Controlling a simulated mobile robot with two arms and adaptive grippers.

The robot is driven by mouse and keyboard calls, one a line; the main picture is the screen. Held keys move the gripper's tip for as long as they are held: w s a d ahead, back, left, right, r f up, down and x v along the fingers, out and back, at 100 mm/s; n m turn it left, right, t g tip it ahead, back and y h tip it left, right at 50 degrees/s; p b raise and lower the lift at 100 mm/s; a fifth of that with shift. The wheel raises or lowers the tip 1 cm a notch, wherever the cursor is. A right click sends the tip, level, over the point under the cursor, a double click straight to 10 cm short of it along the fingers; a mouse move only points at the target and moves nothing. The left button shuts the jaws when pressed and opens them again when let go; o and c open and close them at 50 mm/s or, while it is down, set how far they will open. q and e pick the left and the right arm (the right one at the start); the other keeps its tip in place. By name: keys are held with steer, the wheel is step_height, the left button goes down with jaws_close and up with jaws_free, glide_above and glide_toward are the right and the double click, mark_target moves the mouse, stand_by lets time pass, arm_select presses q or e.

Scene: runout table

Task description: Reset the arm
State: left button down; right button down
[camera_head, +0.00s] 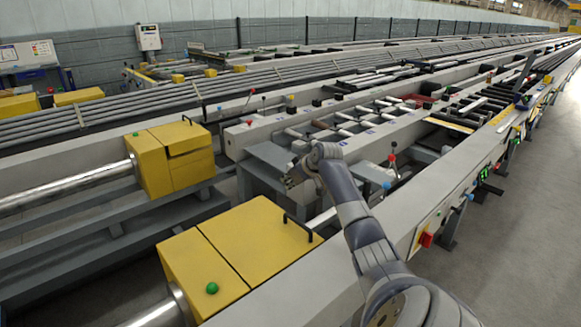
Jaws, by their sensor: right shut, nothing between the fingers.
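My right arm comes in from the lower right and reaches up over the near rail of the runout table. My right gripper (291,178) is at its far end, small and dark, over the gap beside a grey metal plate. It is shut and empty, apart from the things around it. My left gripper and left arm are not in the picture.
A yellow housing (240,252) with a green button (212,288) stands left of my arm. Another yellow box (172,155) is farther back. A red switch (425,240) sits on the near rail (440,200). Free floor (530,220) lies at right.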

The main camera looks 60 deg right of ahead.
steer(key=shift+s+a+r, duration=0.1)
steer(key=shift+s+r, duration=0.2)
steer(key=shift+s, duration=0.05)
